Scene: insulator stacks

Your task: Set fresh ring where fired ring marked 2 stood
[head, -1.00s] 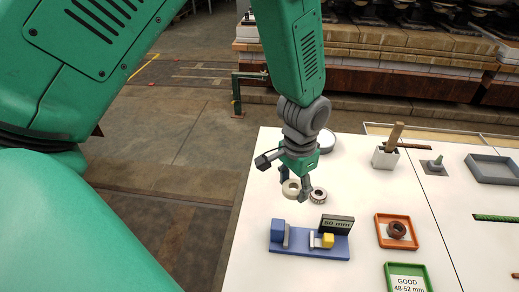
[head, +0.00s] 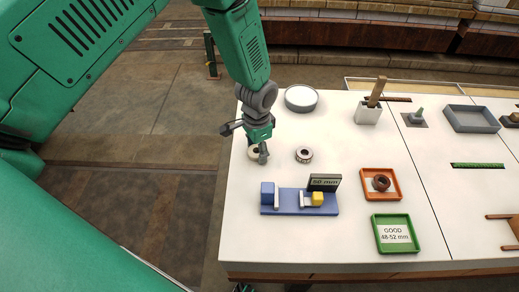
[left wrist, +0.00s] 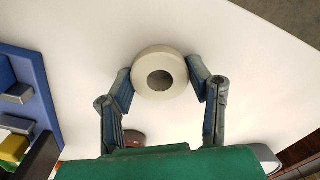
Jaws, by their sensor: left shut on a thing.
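My left gripper (head: 259,148) is shut on a pale, cream ring (left wrist: 160,78), its fingers pressed on opposite sides. In the head view this ring (head: 253,154) is partly hidden by the gripper, near the table's left edge. I cannot tell whether it touches the table. A second ring (head: 304,155), pale-sided with a dark top, stands apart to its right. A brown ring (head: 381,184) lies in the orange tray (head: 365,195). I can read no number 2 on any ring. My right gripper is not in view.
A blue gauge (head: 291,206) with a "50 mm" sign (head: 324,183) stands in front of the rings. A green tray (head: 379,243) labelled "GOOD 48-52 mm" is front right. The white table (head: 330,120) is clear between.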

